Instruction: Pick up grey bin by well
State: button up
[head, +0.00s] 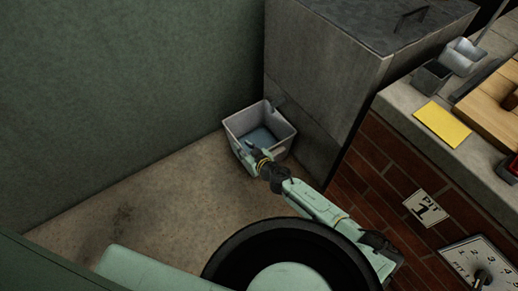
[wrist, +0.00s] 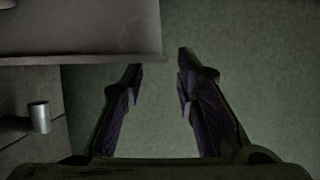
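The grey bin (head: 248,120) is an open-topped, light grey box in the head view. It sits on the floor in the corner between the green wall and a tall grey cabinet. My gripper (head: 252,152) is at the bin's near side, overlapping its near rim in the picture. I cannot tell whether it touches the bin. In the wrist view my gripper (wrist: 160,66) is open, with a clear gap between its two fingers and a plain green surface behind. A grey panel at the upper left there may be part of the bin, but I cannot tell.
The grey cabinet (head: 325,75) stands close on the bin's right. The green wall (head: 120,85) runs behind and left. A brick counter (head: 385,165) with a yellow sheet (head: 443,123) is at the right. The brown floor (head: 150,195) left of the bin is clear.

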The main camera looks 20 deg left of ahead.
aim_at(240, 145)
jog(key=x, duration=0.2)
jog(key=b+x, duration=0.1)
jog(key=shift+w+a+f, duration=0.2)
jog(key=shift+f, duration=0.25)
jog(key=shift+w+a+f, duration=0.1)
jog(key=shift+w+a, duration=0.2)
jog(key=shift+a, duration=0.05)
jog(key=shift+c, duration=0.3)
grip_shut()
jog(key=shift+w+r, duration=0.1)
jog(key=shift+r, duration=0.1)
